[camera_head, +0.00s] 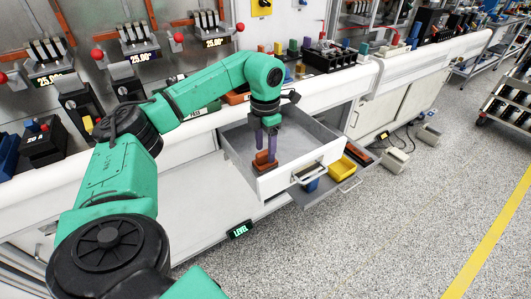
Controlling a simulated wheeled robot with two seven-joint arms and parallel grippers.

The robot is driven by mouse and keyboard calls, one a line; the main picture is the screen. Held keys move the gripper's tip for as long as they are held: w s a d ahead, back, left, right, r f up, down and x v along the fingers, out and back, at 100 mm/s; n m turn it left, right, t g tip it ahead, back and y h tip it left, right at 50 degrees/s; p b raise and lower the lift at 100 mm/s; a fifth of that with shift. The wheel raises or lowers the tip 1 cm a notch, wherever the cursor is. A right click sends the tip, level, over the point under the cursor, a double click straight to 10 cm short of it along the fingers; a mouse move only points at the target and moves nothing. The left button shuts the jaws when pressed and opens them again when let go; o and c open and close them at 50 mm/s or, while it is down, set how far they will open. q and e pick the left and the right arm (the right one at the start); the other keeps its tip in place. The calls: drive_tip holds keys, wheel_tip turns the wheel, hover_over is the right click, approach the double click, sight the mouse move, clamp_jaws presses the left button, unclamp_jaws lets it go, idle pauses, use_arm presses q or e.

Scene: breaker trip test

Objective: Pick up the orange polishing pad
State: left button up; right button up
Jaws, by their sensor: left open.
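A small orange-brown block (264,166), which looks like the polishing pad, is in the front left corner of an open grey drawer (306,138). My left gripper (265,153) points down into the drawer, with its purple fingers just above or around the block's top; I cannot tell whether they touch it. The left gripper is open. The fingertips and part of the block overlap, so the exact gap is hidden. My right gripper is not in view.
A lower drawer (325,194) is also pulled out, holding a yellow bin (343,168) and a blue one. Another orange item (237,98) lies on the white bench edge behind the drawer. Breaker test stands line the back left.

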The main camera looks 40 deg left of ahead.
use_arm(q)
wheel_tip(320, 180, down, 2)
clamp_jaws()
drive_tip(key=shift+r, duration=0.1)
wheel_tip(320, 180, up, 10)
drive_tip(key=shift+f, duration=0.1)
wheel_tip(320, 180, up, 10)
drive_tip(key=p, duration=0.7)
hover_over(266, 151)
drive_tip(key=shift+s, duration=0.15)
